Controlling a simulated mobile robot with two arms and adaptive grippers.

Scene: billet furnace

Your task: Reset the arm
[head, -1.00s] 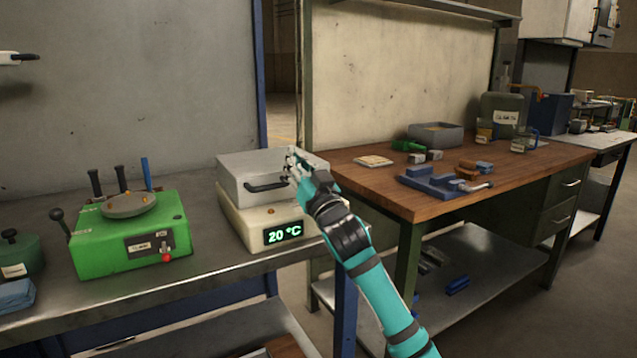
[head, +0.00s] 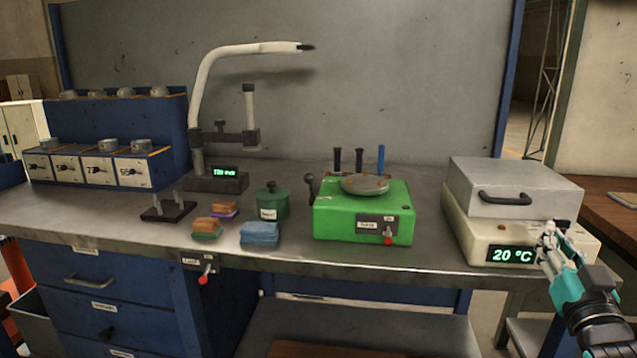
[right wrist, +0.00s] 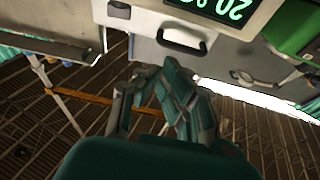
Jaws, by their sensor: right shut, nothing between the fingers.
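My right gripper (head: 552,240) is at the right of the head view, in front of the billet furnace (head: 470,225). The furnace is a cream base with a grey lid (head: 520,180), a black handle and a green display reading 20 °C. The lid looks closed. The gripper is shut and empty, and it overlaps the furnace's right front corner in the picture. In the right wrist view the gripper fingers (right wrist: 165,100) point toward the furnace front and its handle (right wrist: 181,40), with a gap visible. My left gripper is not in view.
A green machine (head: 340,225) with a round plate stands left of the furnace. Further left are a green pot (head: 272,203), coloured blocks (head: 259,233), a black stand (head: 168,212), a lamp-like arm (head: 205,75) and a blue rack (head: 120,120). Free bench (head: 425,263) lies between the green machine and furnace.

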